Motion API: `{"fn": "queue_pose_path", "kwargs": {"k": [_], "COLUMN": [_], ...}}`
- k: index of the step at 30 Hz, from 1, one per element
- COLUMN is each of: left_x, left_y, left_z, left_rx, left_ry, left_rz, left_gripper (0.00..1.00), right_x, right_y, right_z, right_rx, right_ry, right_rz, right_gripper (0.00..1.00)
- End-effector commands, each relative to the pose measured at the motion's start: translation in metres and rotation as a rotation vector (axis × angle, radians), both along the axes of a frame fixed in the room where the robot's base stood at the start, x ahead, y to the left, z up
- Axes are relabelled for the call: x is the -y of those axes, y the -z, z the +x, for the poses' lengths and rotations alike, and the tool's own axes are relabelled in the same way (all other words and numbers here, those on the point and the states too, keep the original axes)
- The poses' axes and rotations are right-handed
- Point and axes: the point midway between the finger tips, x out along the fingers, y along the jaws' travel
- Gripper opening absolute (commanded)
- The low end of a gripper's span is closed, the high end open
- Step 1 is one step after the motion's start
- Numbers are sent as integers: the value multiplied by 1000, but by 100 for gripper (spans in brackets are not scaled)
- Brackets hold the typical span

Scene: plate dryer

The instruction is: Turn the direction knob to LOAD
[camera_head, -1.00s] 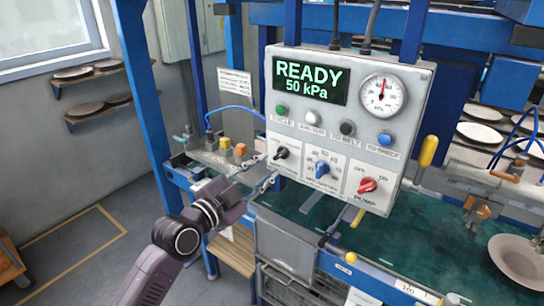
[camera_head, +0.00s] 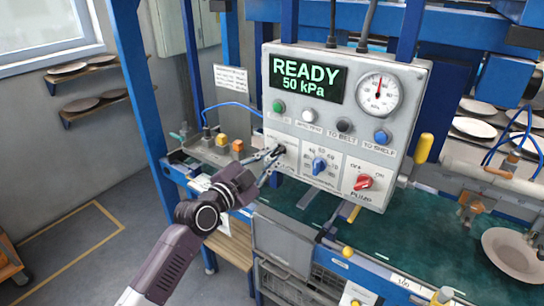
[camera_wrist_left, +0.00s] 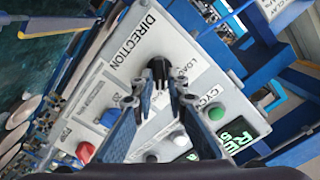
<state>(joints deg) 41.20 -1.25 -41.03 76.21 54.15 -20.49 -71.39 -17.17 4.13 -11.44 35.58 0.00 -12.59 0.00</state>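The black direction knob (camera_wrist_left: 160,72) sits on the grey control panel (camera_head: 410,75), by the printed words DIRECTION and LOAD in the left wrist view. In the head view the knob (camera_head: 280,149) is partly hidden by my left gripper (camera_head: 271,157). My left gripper is open at the panel's lower left. In the left wrist view its two blue fingers (camera_wrist_left: 154,90) point at the knob, one on each side of it. I cannot tell whether they touch it. My right gripper is not in view.
The panel display (camera_head: 306,80) reads READY 50 kPa. A blue knob (camera_head: 319,165) and a red pump knob (camera_head: 363,182) sit right of the direction knob. Several push buttons, including a green one (camera_head: 278,106), are above. A blue post (camera_head: 140,90) stands left of my arm.

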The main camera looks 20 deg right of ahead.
Motion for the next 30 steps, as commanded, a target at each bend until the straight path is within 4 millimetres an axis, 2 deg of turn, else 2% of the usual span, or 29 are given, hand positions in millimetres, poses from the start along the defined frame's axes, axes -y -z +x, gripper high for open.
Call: {"fn": "queue_pose_path", "kwargs": {"k": [3,17,30], "left_x": [0,0,-1], "left_y": [0,1,0], "left_z": [0,0,1], "left_rx": [0,-42,-309], "left_ry": [0,1,1], "left_rz": [0,-34,-242], "left_gripper": [0,0,0], "right_x": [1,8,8], "right_y": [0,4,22], "right_z": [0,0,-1], "right_rx": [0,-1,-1], "right_ry": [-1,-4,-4], "right_rz": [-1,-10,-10], "right_gripper": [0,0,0]}}
